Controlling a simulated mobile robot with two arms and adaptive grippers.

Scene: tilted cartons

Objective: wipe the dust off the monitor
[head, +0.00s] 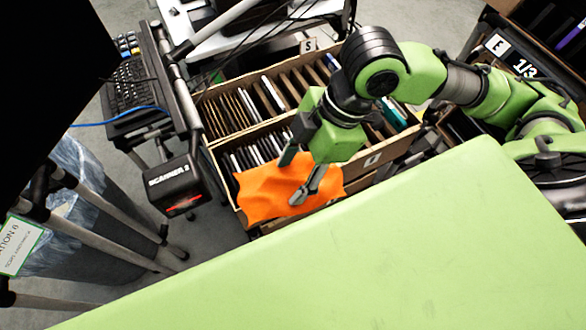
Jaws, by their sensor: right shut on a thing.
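An orange cloth (262,196) hangs crumpled at my right gripper (295,177), in the middle of the head view. The right gripper is shut on the cloth, with its fingers pointing down and left, and it is in front of the cartons. A large plain black shape (50,60) fills the upper left corner; I cannot tell whether it is the monitor. No dust shows on it. My left gripper is out of view.
Open cartons (372,160) full of files stand behind the cloth. A black scanner (173,184) on a stand is left of it, with a keyboard (131,85) above. A clear-bagged bin (85,215) is at the left, a dark shelf (545,45) at the upper right.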

